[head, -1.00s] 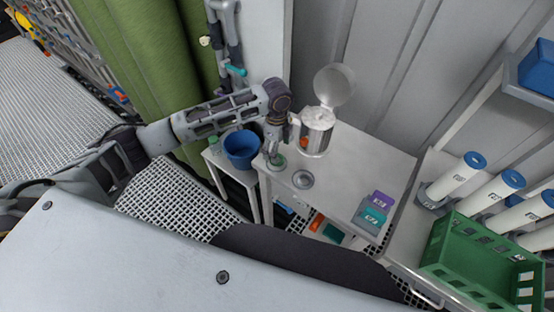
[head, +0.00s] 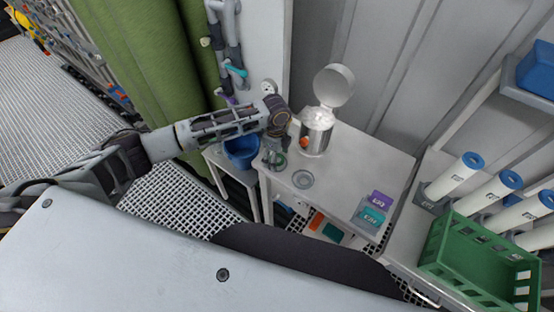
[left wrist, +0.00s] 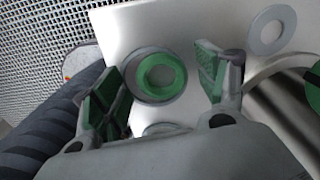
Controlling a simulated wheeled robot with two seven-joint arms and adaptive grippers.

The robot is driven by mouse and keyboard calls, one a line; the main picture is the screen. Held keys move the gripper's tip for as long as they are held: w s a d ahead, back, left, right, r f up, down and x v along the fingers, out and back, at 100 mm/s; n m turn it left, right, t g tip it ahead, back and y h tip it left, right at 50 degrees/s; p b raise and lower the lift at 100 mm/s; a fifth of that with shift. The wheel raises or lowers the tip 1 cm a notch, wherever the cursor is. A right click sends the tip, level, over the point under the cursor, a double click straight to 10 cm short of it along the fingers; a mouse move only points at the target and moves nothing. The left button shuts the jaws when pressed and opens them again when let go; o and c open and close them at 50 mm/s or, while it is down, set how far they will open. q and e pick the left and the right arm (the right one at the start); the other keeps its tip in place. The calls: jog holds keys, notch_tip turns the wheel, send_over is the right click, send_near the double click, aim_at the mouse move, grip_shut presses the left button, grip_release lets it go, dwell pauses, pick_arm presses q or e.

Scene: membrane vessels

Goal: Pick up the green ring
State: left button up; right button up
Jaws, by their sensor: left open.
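The green ring (left wrist: 161,77) lies flat on a grey round piece on the white table, between the fingers of my left gripper (left wrist: 160,66) in the left wrist view. The fingers are spread wide, one on each side of the ring, and appear clear of it. I cannot tell how high above the ring they are. In the head view my left gripper (head: 272,157) is over the table's left corner and partly hides the green ring (head: 279,162). My right gripper is not in view.
A grey ring (head: 303,179) lies close by on the white table (head: 345,170). An open-lidded metal canister (head: 317,138) stands just behind the gripper. A blue bucket (head: 240,155) is at left. Purple (head: 381,199) and teal (head: 372,215) blocks and a green crate (head: 480,262) are at right.

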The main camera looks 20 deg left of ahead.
pick_arm(q)
jog(key=c, duration=0.9)
jog(key=shift+o, duration=0.2)
notch_tip(320, 180, up, 10)
jog(key=shift+b, duration=0.45)
